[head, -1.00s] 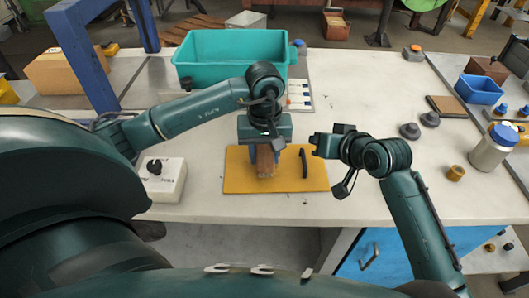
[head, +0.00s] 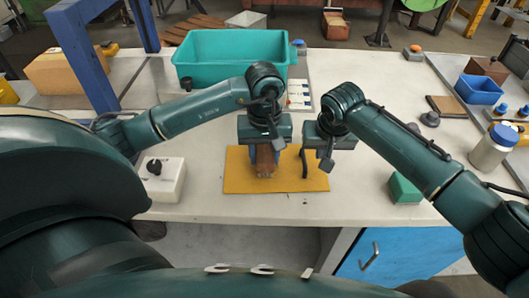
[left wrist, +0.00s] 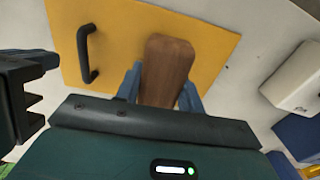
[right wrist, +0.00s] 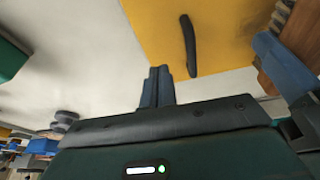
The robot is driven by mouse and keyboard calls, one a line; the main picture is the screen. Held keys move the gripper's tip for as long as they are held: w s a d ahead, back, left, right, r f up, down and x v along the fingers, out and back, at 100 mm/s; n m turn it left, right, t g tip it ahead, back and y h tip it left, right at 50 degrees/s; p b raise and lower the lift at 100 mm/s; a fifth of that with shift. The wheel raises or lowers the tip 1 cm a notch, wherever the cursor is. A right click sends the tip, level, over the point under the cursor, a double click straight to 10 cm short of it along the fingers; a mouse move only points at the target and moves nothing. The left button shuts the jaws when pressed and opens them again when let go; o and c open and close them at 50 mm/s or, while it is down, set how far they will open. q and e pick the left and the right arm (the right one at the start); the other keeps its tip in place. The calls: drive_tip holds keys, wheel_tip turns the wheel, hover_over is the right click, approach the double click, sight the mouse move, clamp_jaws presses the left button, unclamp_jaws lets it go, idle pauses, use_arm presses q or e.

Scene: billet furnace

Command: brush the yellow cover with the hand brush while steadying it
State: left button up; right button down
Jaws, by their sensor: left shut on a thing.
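The yellow cover (head: 235,180), a flat plate, lies on the white table. It has a black bar handle (head: 305,163) on its right part. My left gripper (head: 264,152) is shut on the hand brush (left wrist: 166,68), whose wooden back shows between the fingers. The brush (head: 264,170) is low over the cover, left of the handle; its contact with the cover is hidden. My right gripper (right wrist: 158,76) points down beside the handle (right wrist: 188,46). Its two fingers are together, with nothing seen between them. Whether they touch the cover I cannot tell.
A teal bin (head: 230,78) stands behind the cover. A white control box (head: 163,178) stands left of the cover. A green block (head: 404,190) lies to the right, near my right arm.

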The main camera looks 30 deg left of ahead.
drive_tip(key=shift+f, duration=0.8)
drive_tip(key=shift+f, duration=0.6)
idle(2.3)
use_arm(q)
drive_tip(key=shift+f, duration=1.3)
use_arm(e)
drive_tip(key=shift+s+d+f, duration=0.1)
drive_tip(key=shift+s, duration=0.05)
